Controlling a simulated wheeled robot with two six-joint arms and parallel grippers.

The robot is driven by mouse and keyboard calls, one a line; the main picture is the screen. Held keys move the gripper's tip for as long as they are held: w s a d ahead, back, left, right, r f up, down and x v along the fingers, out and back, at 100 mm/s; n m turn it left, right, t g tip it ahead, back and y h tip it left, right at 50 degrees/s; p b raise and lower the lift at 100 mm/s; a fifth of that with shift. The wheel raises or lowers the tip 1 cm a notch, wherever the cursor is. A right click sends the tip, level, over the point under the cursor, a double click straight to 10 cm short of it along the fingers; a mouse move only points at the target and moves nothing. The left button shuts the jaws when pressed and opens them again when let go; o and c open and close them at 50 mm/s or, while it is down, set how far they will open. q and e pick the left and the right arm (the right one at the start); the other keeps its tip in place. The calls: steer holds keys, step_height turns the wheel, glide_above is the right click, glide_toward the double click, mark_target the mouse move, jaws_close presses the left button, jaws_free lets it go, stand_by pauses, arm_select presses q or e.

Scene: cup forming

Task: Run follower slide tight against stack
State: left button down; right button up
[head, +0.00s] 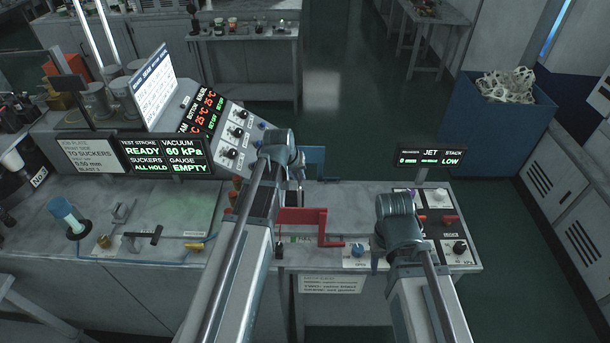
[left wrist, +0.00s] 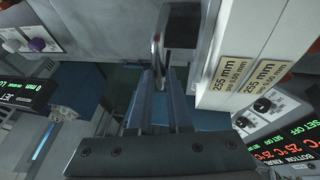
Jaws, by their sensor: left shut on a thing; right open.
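My left gripper (left wrist: 160,105) is shut on a grey metal handle (left wrist: 158,55), which I take to be the follower slide's handle, in the left wrist view. In the head view my left gripper (head: 298,172) is mostly hidden behind its own wrist, near a blue part at the bench's back edge. I cannot make out the stack, or whether the slide touches it. My right gripper (head: 378,258) is open over the right part of the bench; its fingertips are largely hidden by its wrist.
A white column with 255 mm labels (left wrist: 250,80) stands close beside my left fingers. A red crank-like bar (head: 305,217) lies between my arms. A small display (head: 428,161) reads STACK LOW. A blue bin (head: 500,120) of white pieces stands at back right.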

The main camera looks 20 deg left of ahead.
arm_select(q)
steer(key=c, duration=0.8)
jaws_free()
steer(key=shift+c, duration=0.2)
steer(key=shift+r, duration=0.1)
steer(key=p+v, duration=1.2)
steer(key=v, duration=0.1)
steer(key=shift+s+r, duration=0.2)
steer(key=shift+r, duration=0.05)
